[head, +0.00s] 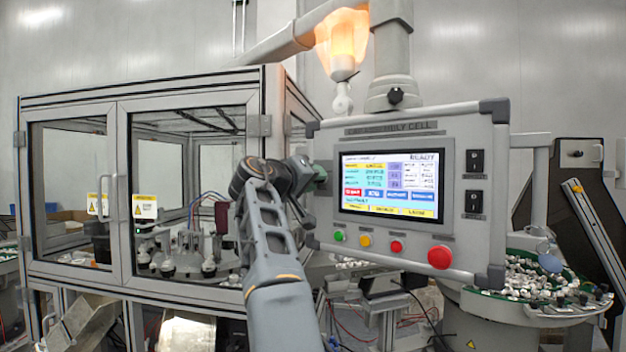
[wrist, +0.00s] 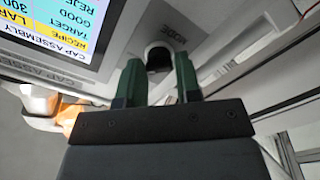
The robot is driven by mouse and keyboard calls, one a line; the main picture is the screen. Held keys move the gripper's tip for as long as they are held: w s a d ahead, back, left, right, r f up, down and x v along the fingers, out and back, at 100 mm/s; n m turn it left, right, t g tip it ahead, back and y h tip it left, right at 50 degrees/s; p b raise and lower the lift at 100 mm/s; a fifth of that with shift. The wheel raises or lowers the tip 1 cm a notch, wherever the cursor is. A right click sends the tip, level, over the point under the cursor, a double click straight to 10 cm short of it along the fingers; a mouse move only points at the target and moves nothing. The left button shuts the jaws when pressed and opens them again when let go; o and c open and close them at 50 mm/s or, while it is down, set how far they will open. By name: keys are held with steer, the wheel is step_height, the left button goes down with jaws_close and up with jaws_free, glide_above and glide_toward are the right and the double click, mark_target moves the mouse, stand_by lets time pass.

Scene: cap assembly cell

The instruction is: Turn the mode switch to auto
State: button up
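The control panel (head: 420,250) faces me, with a lit screen (head: 390,187). The mode switch is a dark knob (wrist: 159,60) under a "MODE" label in the wrist view, beside the screen, which appears upside down there. My gripper (wrist: 160,68) has two green fingers apart, one on each side of the knob. I see gaps beside the knob and cannot tell how deep the fingers reach around it. In the head view my gripper (head: 318,173) is at the panel's left edge and hides the knob. The knob's setting is not readable.
A red button (head: 440,257) and smaller green, yellow and red buttons line the panel's bottom. Two black switches (head: 475,162) are on its right. A glass-doored machine frame (head: 120,100) stands left; a bowl of parts (head: 530,285) stands right.

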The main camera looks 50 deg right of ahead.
steer(key=o, duration=0.4)
steer(key=shift+c, duration=0.2)
steer(key=shift+a, duration=0.1)
steer(key=s+a+b, duration=0.1)
steer(key=a+b, duration=0.2)
steer(key=a, duration=1)
steer(key=shift+a, duration=0.3)
